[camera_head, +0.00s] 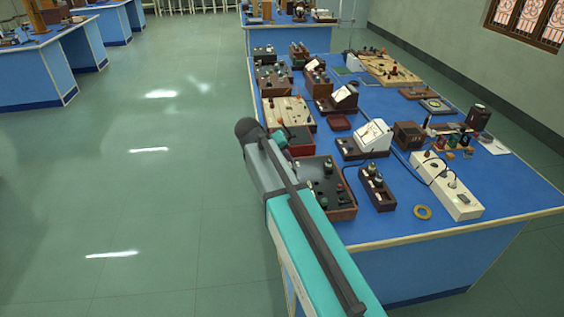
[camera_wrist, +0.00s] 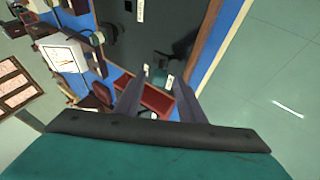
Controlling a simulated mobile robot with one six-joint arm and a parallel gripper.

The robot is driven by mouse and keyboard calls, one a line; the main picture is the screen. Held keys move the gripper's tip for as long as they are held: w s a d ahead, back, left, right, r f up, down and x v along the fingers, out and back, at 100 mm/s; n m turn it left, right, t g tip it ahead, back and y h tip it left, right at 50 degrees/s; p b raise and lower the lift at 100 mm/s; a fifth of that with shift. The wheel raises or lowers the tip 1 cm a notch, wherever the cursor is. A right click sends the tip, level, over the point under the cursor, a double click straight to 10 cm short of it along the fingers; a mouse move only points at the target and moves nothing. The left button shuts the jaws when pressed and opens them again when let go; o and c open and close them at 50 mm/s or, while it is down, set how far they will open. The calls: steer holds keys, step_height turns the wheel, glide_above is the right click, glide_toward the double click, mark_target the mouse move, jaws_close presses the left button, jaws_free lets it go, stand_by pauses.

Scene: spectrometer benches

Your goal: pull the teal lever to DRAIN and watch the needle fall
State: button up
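In the wrist view, the two fingers of my gripper (camera_wrist: 161,78) stand apart with a gap between them. A small teal part (camera_wrist: 161,84) shows in that gap, beyond the fingers; it may be the lever, but its shape and any DRAIN mark are too small to tell. I cannot see contact with it. A dark panel (camera_wrist: 150,40) with knobs lies just beyond, and a red tray (camera_wrist: 155,97) lies behind the fingers. A white-faced meter (camera_wrist: 65,54) is at upper left; its needle reading is unclear. In the head view, my arm hides most of the gripper.
The blue bench (camera_head: 480,200) is crowded with instruments. The floor left is clear.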

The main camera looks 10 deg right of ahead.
steer(key=shift+a+r, duration=0.1)
steer(key=shift+r, duration=0.05)
steer(key=b+v, duration=0.2)
steer(key=v, duration=1.1)
steer(key=shift+r, duration=0.2)
steer(key=shift+s+a, duration=0.1)
steer(key=shift+a, duration=0.05)
